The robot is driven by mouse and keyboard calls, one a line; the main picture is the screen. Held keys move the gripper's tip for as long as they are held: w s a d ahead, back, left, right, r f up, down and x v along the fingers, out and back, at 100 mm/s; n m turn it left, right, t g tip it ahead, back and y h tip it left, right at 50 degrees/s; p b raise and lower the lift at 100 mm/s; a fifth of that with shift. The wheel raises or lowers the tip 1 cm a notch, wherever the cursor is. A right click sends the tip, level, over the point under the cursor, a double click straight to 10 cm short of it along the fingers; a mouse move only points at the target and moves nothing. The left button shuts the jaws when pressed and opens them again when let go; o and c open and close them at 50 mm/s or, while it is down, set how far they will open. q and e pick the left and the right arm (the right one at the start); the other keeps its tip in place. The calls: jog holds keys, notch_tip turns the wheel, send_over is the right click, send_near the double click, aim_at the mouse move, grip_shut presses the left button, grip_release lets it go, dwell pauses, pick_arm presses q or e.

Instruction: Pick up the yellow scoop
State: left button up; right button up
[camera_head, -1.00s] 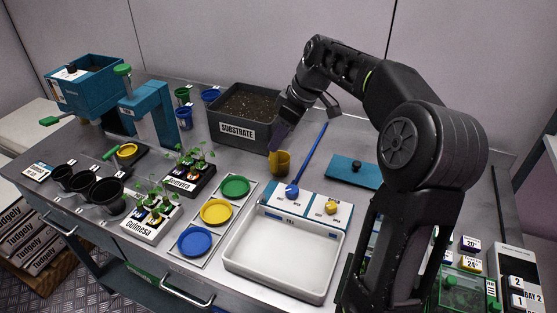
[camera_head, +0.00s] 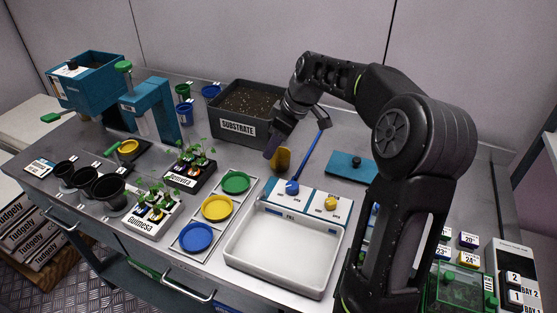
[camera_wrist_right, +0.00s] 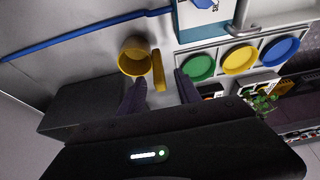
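The yellow scoop (camera_head: 282,159) stands on the metal bench just right of the substrate bin, partly hidden by my right gripper in the head view. In the right wrist view its round cup (camera_wrist_right: 133,58) and its upright-looking handle strip (camera_wrist_right: 158,70) show clearly. My right gripper (camera_head: 272,147) is right beside the scoop. In the wrist view its two fingers (camera_wrist_right: 160,92) are apart, with the handle strip lined up with the gap between them. I see no grip on the scoop. My left gripper is not in view.
The substrate bin (camera_head: 215,132) stands left of the gripper. A long blue tool (camera_head: 310,160) lies just right of the scoop. A white tray (camera_head: 235,262) and a rack with green, yellow and blue dishes (camera_head: 207,233) are nearer the front. A teal lid (camera_head: 335,168) lies to the right.

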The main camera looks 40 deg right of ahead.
jog(key=x, duration=0.3)
jog(key=shift+w+f, duration=0.1)
jog(key=shift+f, duration=0.1)
jog(key=shift+c, duration=0.4)
jog(key=c, duration=0.8)
jog(key=shift+a, duration=0.15)
dwell(0.6)
